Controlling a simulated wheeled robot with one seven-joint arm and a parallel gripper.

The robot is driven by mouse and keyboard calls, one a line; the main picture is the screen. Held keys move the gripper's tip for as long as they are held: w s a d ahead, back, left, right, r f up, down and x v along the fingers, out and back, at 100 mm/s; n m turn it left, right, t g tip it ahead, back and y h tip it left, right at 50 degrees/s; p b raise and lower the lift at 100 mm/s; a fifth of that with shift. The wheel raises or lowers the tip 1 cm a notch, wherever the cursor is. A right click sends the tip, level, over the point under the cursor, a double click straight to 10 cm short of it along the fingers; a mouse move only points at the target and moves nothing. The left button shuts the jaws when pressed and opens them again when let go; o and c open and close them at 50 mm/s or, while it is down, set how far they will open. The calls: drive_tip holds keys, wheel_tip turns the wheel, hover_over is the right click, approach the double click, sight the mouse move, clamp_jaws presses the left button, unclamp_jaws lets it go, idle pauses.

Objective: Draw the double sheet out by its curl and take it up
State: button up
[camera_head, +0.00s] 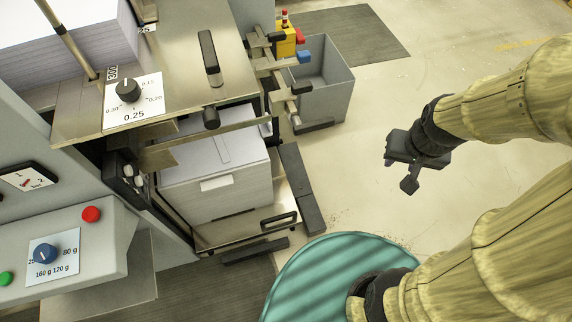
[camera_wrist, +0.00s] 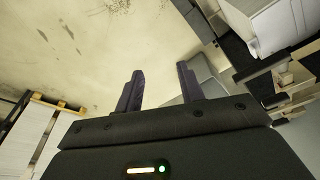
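My gripper (camera_head: 399,178) hangs in the air over the pale floor at the right, well away from the machine. In the wrist view its two dark fingers (camera_wrist: 159,76) stand apart with nothing between them. A stack of white sheets (camera_head: 232,194) sits in the machine's lower bay, under a metal bar; a white stack also shows at the top right of the wrist view (camera_wrist: 272,27). A small pale tab (camera_head: 216,183) shows at the stack's front edge. I cannot make out for sure a double sheet or its curl.
The metal feed plate (camera_head: 180,60) with its 0.25 dial overhangs the stack. The control panel (camera_head: 75,240) is at lower left. The floor between my gripper and the machine is clear.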

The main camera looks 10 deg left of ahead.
sight(271, 125)
drive_tip(key=w+a+f+t+b, duration=0.35)
drive_tip(key=w+f+b, duration=0.2)
drive_tip(key=f, duration=0.25)
drive_tip(key=w+a+f+t+y+b, duration=0.1)
drive_tip(key=w+a+f+t+b, duration=0.1)
drive_tip(key=w+a+f+b, duration=0.45)
drive_tip(key=w+a+f+t+b, duration=0.25)
drive_tip(key=f+b, duration=0.25)
drive_tip(key=f, duration=0.5)
drive_tip(key=s+a+f+n+t+y+b, duration=0.1)
drive_tip(key=a+f+n+t+y+b, duration=0.1)
drive_tip(key=a, duration=0.6)
drive_tip(key=s+a+f+n+t+y+b, duration=0.2)
drive_tip(key=a+f+n+y+b, duration=0.2)
drive_tip(key=a+f+y+b, duration=0.2)
drive_tip(key=a+f+b, duration=0.1)
drive_tip(key=a+b, duration=0.1)
drive_tip(key=b, duration=0.1)
drive_tip(key=shift+s+f+t+y, duration=0.15)
drive_tip(key=shift+f+t+y, duration=0.15)
drive_tip(key=shift+f, duration=0.05)
drive_tip(key=b+x, duration=0.1)
drive_tip(key=x, duration=1.6)
drive_tip(key=shift+w, duration=0.25)
drive_tip(key=shift+c, duration=0.5)
clamp_jaws()
